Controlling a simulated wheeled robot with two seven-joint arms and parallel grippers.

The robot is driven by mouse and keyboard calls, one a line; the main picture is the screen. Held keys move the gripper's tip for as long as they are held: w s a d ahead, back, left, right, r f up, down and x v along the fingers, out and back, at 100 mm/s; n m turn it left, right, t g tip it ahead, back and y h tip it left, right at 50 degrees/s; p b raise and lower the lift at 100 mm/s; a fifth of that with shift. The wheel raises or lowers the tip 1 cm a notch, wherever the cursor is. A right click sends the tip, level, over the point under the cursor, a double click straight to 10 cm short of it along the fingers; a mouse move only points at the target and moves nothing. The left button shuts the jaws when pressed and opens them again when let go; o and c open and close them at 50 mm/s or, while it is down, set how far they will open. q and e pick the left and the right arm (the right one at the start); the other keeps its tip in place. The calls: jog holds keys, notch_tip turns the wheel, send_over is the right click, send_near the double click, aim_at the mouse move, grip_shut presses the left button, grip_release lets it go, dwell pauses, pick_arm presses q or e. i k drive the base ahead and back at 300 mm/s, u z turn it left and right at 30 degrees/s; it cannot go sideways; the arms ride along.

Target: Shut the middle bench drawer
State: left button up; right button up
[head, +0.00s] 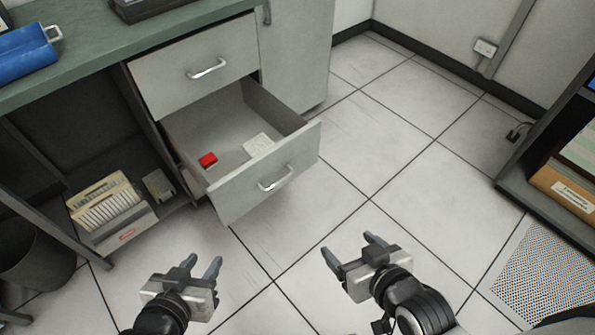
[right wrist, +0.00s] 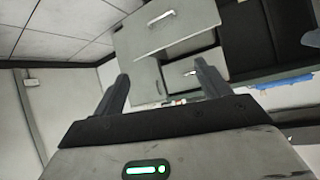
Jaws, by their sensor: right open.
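The middle bench drawer (head: 265,185) is pulled well out from the bench in the head view, below the upper drawer (head: 194,70), which looks shut. Its front carries a silver bar handle (head: 275,179). A red block (head: 208,160) and a pale flat item (head: 258,145) lie inside. The pulled-out drawer (right wrist: 168,32) also shows upside down in the right wrist view. My left gripper (head: 201,263) is open and empty, in front of the drawer and to its left. My right gripper (head: 350,247) is open and empty, in front and right of it. Neither touches the drawer.
A blue object (head: 25,52) lies on the green bench top (head: 88,62). A dark shelf unit (head: 530,180) stands right. Tiled floor between is clear.

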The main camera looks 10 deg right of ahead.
aim_at(218, 123)
jog(key=k, duration=0.5)
jog(key=z, duration=0.75)
jog(key=i, duration=0.75)
jog(key=u, duration=1.8)
